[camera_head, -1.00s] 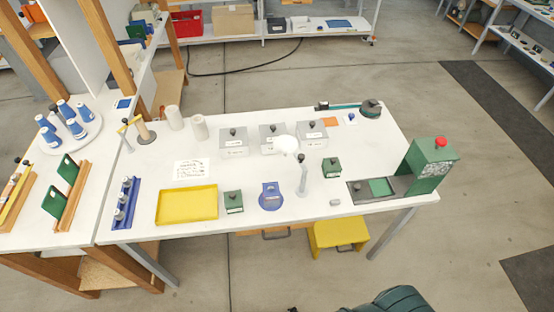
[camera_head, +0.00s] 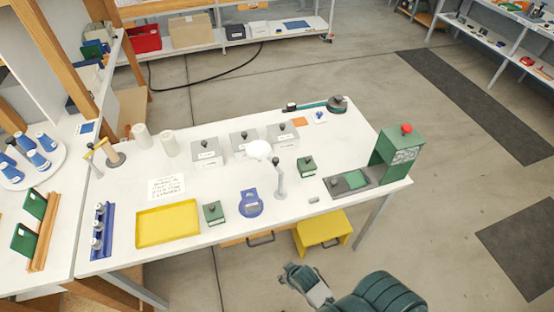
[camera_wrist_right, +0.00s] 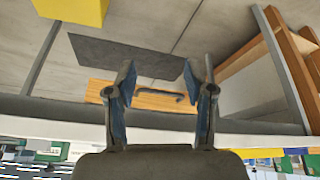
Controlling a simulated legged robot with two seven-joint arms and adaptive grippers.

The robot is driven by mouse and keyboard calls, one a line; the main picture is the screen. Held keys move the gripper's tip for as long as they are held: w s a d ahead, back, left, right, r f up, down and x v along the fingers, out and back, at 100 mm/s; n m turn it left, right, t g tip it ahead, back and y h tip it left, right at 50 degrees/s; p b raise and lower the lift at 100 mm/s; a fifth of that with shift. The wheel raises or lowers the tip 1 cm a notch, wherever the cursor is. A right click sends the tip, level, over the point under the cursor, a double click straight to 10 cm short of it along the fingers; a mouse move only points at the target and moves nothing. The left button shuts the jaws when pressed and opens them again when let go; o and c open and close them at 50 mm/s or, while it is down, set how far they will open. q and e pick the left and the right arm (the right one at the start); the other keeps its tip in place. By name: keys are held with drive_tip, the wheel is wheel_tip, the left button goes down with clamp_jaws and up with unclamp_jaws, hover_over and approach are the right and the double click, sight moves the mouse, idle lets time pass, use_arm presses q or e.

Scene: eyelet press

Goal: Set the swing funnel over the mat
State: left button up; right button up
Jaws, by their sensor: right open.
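The swing funnel seems to be the white cup (camera_head: 259,150) on a thin grey post (camera_head: 279,178) standing near the front middle of the table. The cup points back and left from the post. Which piece is the mat I cannot tell for sure; a green square pad (camera_head: 356,180) lies on the dark base of the green press at right, and a small orange sheet (camera_head: 299,121) lies farther back. My right gripper (camera_head: 297,272) is below the table's front edge, apart from it. In the right wrist view its fingers (camera_wrist_right: 158,78) are spread and empty. My left gripper is not seen.
The green press (camera_head: 398,150) with a red knob stands at the table's right end. A green block (camera_head: 306,166), a blue round piece (camera_head: 250,203) and a yellow tray (camera_head: 167,223) lie nearby. Grey boxes (camera_head: 244,143) stand behind the funnel. A yellow stool (camera_head: 322,231) stands below the front edge.

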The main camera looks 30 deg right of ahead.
drive_tip(key=w+d+r+m+t+h, duration=0.1)
drive_tip(key=w+d+r+t, duration=0.2)
drive_tip(key=w+r, duration=0.3)
drive_tip(key=w+d+r+m+t+h, duration=0.15)
drive_tip(key=w+r+t, duration=0.25)
drive_tip(key=r, duration=0.4)
drive_tip(key=m+t+h, duration=0.2)
drive_tip(key=t, duration=0.4)
approach(276, 162)
drive_tip(key=shift+n, duration=0.35)
drive_tip(key=p+x, duration=0.2)
drive_tip(key=x, duration=0.8)
drive_tip(key=shift+w+d, duration=0.1)
drive_tip(key=shift+w, duration=0.2)
drive_tip(key=shift+w+d+f, duration=0.15)
drive_tip(key=shift+w+d, duration=0.1)
drive_tip(key=shift+w, duration=0.05)
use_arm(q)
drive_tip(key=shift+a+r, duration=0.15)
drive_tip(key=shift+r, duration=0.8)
use_arm(e)
drive_tip(key=shift+a+y, duration=0.1)
drive_tip(key=shift+y, duration=0.15)
clamp_jaws()
